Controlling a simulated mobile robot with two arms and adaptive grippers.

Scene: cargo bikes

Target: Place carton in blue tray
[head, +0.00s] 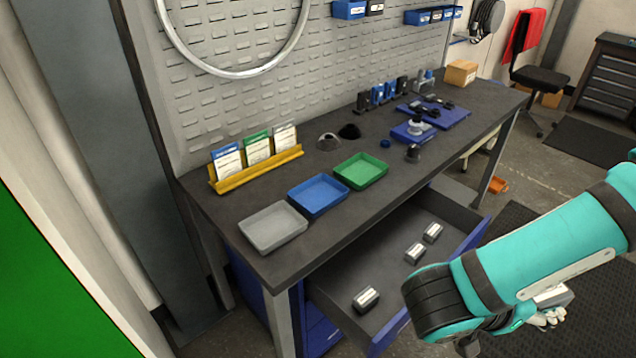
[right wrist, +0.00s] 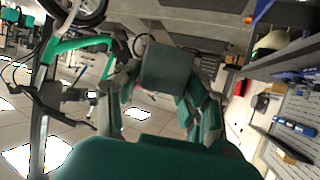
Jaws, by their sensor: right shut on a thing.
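The blue tray (head: 318,196) sits empty on the workbench, between a grey tray (head: 272,229) and a green tray (head: 361,171). Small dark cartons with white labels lie in the open drawer: one at the front (head: 366,299), one in the middle (head: 415,253) and one farther back (head: 432,233). My right gripper (head: 545,317) is partly hidden under my arm, right of the drawer. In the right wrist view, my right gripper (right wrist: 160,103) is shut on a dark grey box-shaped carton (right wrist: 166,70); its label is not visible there. My left gripper is not in view.
A yellow holder (head: 257,168) with cards stands behind the trays. Blue plates with parts (head: 437,112) and a cardboard box (head: 461,73) are farther along the bench. The drawer (head: 385,280) juts out below the bench front. A bike frame (right wrist: 75,45) shows in the wrist view.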

